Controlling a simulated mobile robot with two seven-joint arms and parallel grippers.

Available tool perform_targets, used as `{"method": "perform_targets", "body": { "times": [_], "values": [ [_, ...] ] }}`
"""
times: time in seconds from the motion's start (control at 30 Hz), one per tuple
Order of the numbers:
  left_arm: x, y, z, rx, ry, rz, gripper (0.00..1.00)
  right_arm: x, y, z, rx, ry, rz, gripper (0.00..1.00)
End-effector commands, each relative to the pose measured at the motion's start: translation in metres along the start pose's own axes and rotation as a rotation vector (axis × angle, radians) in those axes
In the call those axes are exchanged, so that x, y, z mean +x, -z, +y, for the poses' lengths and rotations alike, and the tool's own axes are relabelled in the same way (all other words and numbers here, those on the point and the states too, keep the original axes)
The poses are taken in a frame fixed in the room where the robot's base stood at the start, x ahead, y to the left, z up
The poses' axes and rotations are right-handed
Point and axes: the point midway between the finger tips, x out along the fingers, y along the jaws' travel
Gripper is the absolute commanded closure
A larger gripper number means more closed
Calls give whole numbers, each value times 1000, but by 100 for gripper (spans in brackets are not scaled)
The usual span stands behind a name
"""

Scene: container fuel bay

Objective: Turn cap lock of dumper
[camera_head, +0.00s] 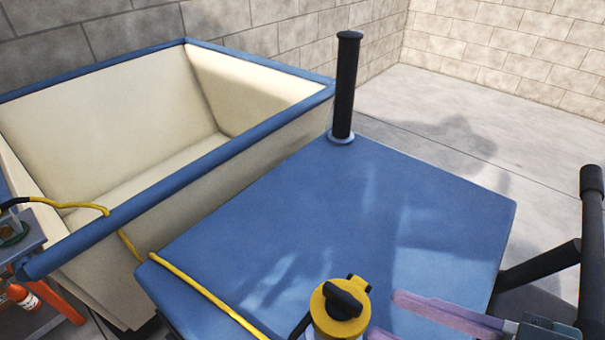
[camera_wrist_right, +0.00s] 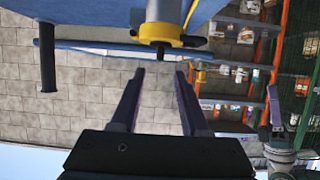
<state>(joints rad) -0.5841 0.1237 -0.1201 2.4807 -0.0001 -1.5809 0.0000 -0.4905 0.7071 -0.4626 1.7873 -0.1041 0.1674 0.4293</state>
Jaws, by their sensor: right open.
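The yellow fuel cap (camera_head: 325,312) with its black lock knob (camera_head: 346,298) stands at the near edge of the dumper's blue hood (camera_head: 330,215) in the head view. The cap also shows at the top of the right wrist view (camera_wrist_right: 190,41), where the picture is upside down. My right gripper (camera_head: 384,315) is to the right of the cap, with its purple fingers pointing at it. The fingers are open and empty in the right wrist view (camera_wrist_right: 161,72), with the knob ahead between their lines, apart from them.
The dumper's cream skip (camera_head: 105,95) with a blue rim is at the left. A black pipe (camera_head: 345,88) rises from the hood's far corner. A yellow hose (camera_head: 200,290) crosses the hood's left side. A black bar (camera_head: 592,230) stands at the right edge. Shelving (camera_wrist_right: 235,75) shows in the wrist view.

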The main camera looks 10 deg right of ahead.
Motion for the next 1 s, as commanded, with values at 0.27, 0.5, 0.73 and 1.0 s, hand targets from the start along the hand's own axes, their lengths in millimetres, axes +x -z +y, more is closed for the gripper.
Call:
{"method": "perform_targets", "body": {
  "times": [0.27, 0.5, 0.73, 1.0],
  "values": [
    [4, -2, 0, 2, 2, -1, 50, 51, 1, 1, -1, -2, 3, 55],
    [7, -2, 0, 1, 2, 1, 50, 75, 0, 1, -1, -2, 1, 55],
    [6, 0, 1, -3, -2, 4, 50, 78, 1, 0, 0, -1, 0, 55],
    [6, 0, 2, -8, -6, 5, 50, 78, 1, 0, 0, -1, 0, 76]
  ]
}}
